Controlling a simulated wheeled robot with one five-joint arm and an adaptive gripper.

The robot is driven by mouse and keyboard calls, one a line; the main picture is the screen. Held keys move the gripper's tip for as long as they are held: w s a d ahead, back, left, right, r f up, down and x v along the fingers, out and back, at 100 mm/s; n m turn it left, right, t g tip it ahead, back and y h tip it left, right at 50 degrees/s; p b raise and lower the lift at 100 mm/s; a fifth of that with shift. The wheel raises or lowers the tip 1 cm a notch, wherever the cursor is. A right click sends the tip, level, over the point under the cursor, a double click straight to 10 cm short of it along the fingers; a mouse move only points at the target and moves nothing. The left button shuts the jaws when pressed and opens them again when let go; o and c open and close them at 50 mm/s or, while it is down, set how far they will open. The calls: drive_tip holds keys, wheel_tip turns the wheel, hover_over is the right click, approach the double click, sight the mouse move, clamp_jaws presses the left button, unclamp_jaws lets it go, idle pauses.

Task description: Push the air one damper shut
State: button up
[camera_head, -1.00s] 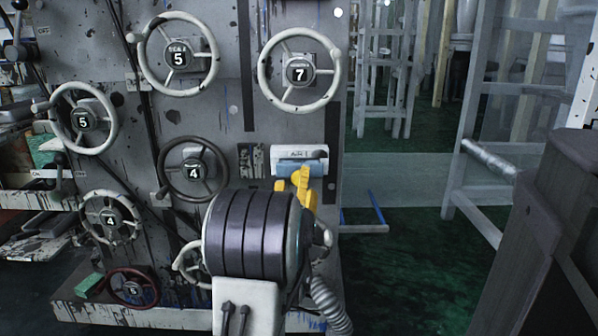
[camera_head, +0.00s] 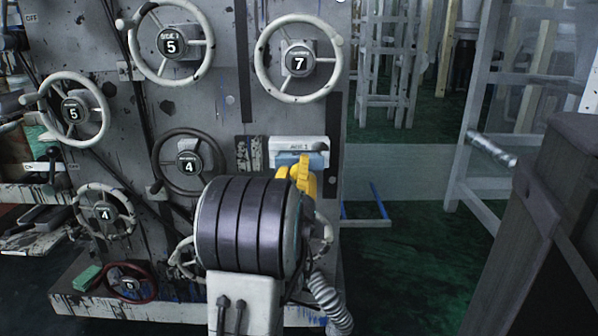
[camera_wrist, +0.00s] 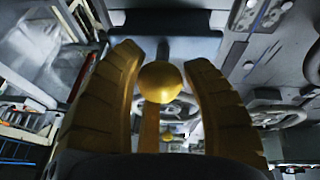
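The air one damper shows in the head view as a white plate (camera_head: 299,146) marked AIR 1, with a light blue part (camera_head: 287,159) just below it. My yellow gripper (camera_head: 304,166) is in front of that blue part and hides some of it. The fingers are apart, with a clear gap on the right of the knob. I cannot tell whether the left finger touches it. How far the damper is shut cannot be told.
The grey panel carries several handwheels, with a white wheel marked 7 (camera_head: 298,58) above the damper and a dark wheel marked 4 (camera_head: 190,164) to its left. A dark wooden stand (camera_head: 555,215) is at the right. Green floor (camera_head: 420,260) is open between panel and stand.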

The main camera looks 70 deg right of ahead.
clamp_jaws()
drive_tip(key=shift+w+d+r, duration=0.1)
drive_tip(key=shift+w+d, duration=0.2)
drive_tip(key=shift+d, duration=0.6)
drive_tip(key=shift+w+d, duration=0.3)
drive_tip(key=shift+d, duration=0.6)
drive_tip(key=shift+o, duration=2.1)
unclamp_jaws()
drive_tip(key=shift+a, duration=0.1)
drive_tip(key=v, duration=0.7)
drive_tip(key=shift+a, duration=0.2)
drive_tip(key=shift+s, duration=0.1)
